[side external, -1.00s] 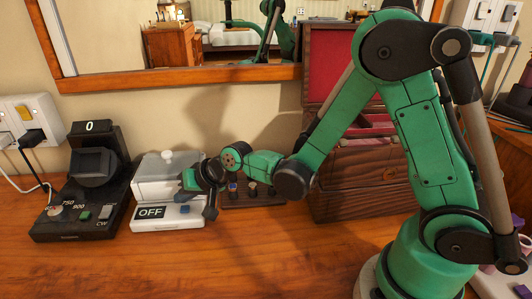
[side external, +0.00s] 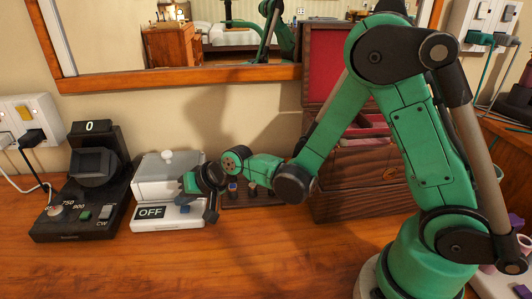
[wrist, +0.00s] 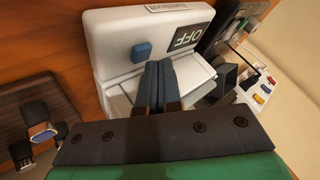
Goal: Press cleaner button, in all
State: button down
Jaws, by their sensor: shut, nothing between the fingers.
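The cleaner (side external: 165,183) is a white box with a knobbed lid, standing on the wooden table at centre left. It also fills the upper middle of the wrist view (wrist: 118,35). Its black display (side external: 150,212) reads OFF. A blue button (wrist: 142,51) sits on its front part, beside the display; it also shows in the side view (side external: 185,209). My gripper (side external: 211,215) is at the right end of the cleaner. In the wrist view, my gripper's fingers (wrist: 159,65) are together and empty, their tips just beside the button. I cannot tell whether they touch the cleaner.
A black device (side external: 68,224) with a 0 display stands left of the cleaner. A dark stand with watches (side external: 262,197) lies behind my gripper, and an open wooden box (side external: 350,190) stands right of it. The table front is clear.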

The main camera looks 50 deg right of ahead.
aim_at(188, 210)
jog(key=shift+f, duration=0.45)
dwell(0.7)
jog(key=shift+r, duration=0.85)
jog(key=shift+r, duration=0.1)
jog(key=shift+r, duration=2.4)
